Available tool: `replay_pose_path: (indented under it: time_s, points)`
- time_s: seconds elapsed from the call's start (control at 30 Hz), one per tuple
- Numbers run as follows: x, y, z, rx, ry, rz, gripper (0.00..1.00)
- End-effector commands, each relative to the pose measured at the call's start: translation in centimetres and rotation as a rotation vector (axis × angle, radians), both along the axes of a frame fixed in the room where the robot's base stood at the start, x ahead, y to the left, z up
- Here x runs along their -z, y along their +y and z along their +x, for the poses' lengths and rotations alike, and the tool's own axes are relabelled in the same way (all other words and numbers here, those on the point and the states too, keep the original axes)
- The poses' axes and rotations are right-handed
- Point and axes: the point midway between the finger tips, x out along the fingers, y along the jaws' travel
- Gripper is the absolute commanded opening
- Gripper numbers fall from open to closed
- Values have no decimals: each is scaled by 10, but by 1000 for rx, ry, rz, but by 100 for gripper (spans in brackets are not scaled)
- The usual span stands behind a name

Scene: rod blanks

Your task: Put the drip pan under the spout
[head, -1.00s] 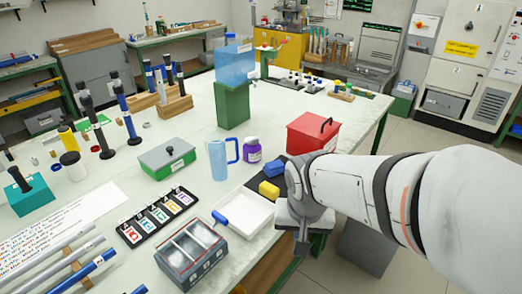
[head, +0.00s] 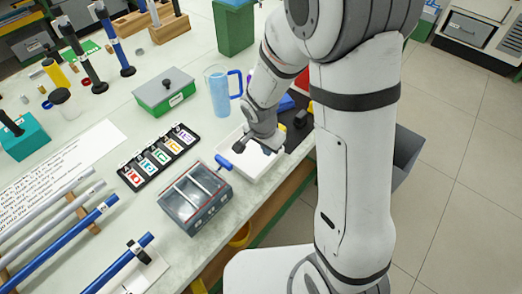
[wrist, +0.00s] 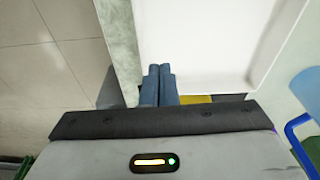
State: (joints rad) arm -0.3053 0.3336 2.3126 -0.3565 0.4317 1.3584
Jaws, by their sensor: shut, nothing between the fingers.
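The drip pan is the shallow white tray (head: 262,166) at the table's front edge, with a blue handle (head: 225,163) on its left side. In the wrist view its white floor (wrist: 205,38) fills the upper middle. My gripper (head: 241,147) is over the pan in the head view, partly covering it. In the wrist view its two blue-grey fingers (wrist: 158,72) are together and empty, overlapping the pan's edge in the picture. I cannot tell whether they touch it. The spout is out of view now; the green stand (head: 234,27) shows only in part.
A clear-topped box (head: 195,198) and a rack of colored labels (head: 158,157) stand left of the pan. A blue-handled jug (head: 218,92) and a green box (head: 164,92) are behind. A yellow block (wrist: 197,99) shows by the pan. Floor lies beyond the table edge.

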Motion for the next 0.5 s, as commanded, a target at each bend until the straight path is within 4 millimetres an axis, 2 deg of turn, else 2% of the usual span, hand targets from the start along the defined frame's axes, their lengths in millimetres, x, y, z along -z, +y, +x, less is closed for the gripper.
replay_pose_path:
  time_s: [0.27, 0.4, 0.5]
  points:
    - [-3, -42, 44, 5, 1, 0, 0]
    - [14, -42, 45, -1, 1, -1, 0]
    - [16, -42, 45, 0, -1, -1, 0]
